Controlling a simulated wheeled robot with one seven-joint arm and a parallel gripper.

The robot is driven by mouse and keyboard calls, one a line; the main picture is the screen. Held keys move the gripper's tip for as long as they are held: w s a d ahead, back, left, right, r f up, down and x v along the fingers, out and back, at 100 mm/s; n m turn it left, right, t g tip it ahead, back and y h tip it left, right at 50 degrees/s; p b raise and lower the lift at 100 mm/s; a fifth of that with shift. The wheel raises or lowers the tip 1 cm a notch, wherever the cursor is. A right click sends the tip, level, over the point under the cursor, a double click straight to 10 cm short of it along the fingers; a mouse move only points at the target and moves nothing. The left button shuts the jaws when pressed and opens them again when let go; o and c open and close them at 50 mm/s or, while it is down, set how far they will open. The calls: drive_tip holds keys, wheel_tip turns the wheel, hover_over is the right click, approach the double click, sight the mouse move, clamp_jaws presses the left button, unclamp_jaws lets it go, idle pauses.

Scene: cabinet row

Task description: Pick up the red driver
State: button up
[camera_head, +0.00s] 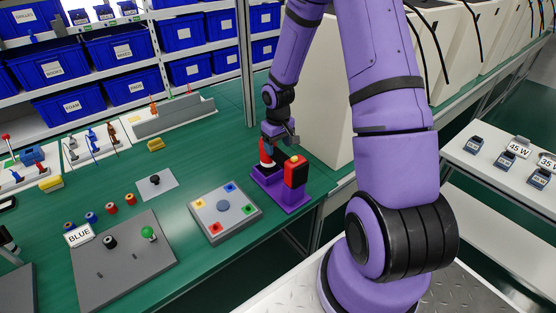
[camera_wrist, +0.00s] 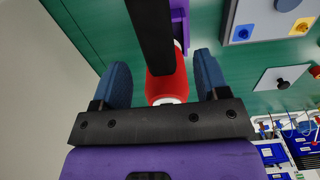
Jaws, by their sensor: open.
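A red tapered piece with a white band, which looks like the red driver (camera_head: 265,155), stands upright in a purple holder (camera_head: 296,200) near the bench's right edge. My gripper (camera_head: 280,138) is directly above it, pointing down. In the wrist view, the red driver (camera_wrist: 163,88) with its white end lies between the two blue fingers of my gripper (camera_wrist: 161,62), with gaps on both sides. The fingers are open and hold nothing. A black bar covers part of the driver there; I cannot tell what it belongs to.
A red and black block (camera_head: 295,172) with a yellow top stands beside the driver on the same holder. A grey board with coloured squares (camera_head: 226,212) lies to the left. A pale case (camera_head: 325,125) stands close behind on the right. Blue bins (camera_head: 65,107) fill the back shelves.

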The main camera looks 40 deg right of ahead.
sight(278, 151)
drive_tip(key=shift+w+d+f, duration=0.1)
drive_tip(key=shift+w+f, duration=0.05)
drive_tip(key=shift+f, duration=2.1)
drive_tip(key=c, duration=1)
